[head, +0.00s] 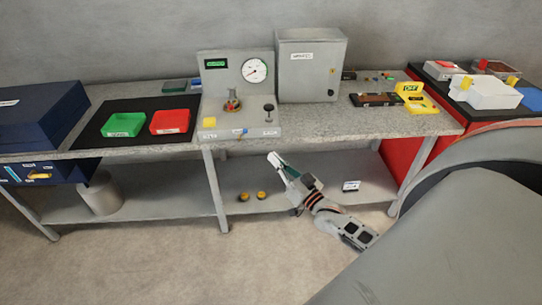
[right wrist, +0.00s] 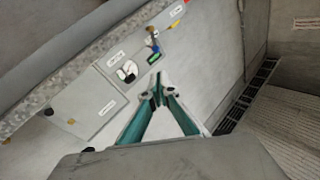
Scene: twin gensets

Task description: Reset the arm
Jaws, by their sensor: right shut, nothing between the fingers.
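My right gripper (head: 277,161) is in front of the workbench, by the bench's front edge and above the lower shelf. Its fingers are closed together with nothing between them, and they point up and to the left. In the right wrist view the two green-lined fingers (right wrist: 158,90) meet at their tips. The arm behind the gripper reaches down to the right in the head view. The gripper is apart from the test panel (head: 238,110), which has a round gauge and stands on the bench. My left gripper is not in view.
The grey bench (head: 330,122) holds a closed grey cabinet (head: 310,65), a green tray (head: 124,124), a red tray (head: 170,121) and a yellow device (head: 415,96). The lower shelf (head: 170,205) carries a few small items. Open floor lies in front.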

